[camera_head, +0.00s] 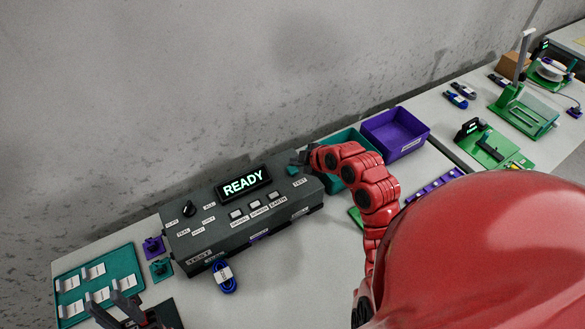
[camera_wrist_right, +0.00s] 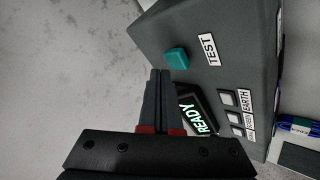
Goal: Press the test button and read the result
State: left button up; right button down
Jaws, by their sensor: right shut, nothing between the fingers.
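The dark grey tester box (camera_head: 205,243) stands on the bench, with its display (camera_head: 245,183) lit and reading READY. The teal test button (camera_head: 292,170) is at the right end of its top, by the TEST label; it also shows in the right wrist view (camera_wrist_right: 177,57). My right gripper (camera_head: 303,158) is shut and empty beside the button. In the wrist view its closed fingertips (camera_wrist_right: 160,72) are just left of and below the button, with no visible contact. My left gripper (camera_head: 115,302) is open and empty at the lower left. A coiled blue cable (camera_head: 224,279) lies before the tester.
Three white buttons (camera_head: 254,209) and a black knob (camera_head: 189,211) are also on the tester. A teal tray of white pieces (camera_head: 134,258) lies left. Purple (camera_head: 408,150) and teal (camera_head: 338,138) bins stand right, behind my right arm. Green fixtures stand on the farther bench.

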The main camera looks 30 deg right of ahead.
aim_at(296, 170)
jog(key=shift+f, duration=0.1)
jog(key=shift+f+b, duration=0.4)
jog(key=shift+b, duration=0.2)
jog(key=shift+f+b, duration=0.5)
jog(key=shift+b, duration=0.05)
dwell(0.7)
jog(key=shift+r, duration=0.2)
jog(key=shift+r+p, duration=0.3)
jog(key=shift+r, duration=0.5)
jog(key=shift+r+p, duration=0.9)
jog(key=shift+r, duration=1.6)
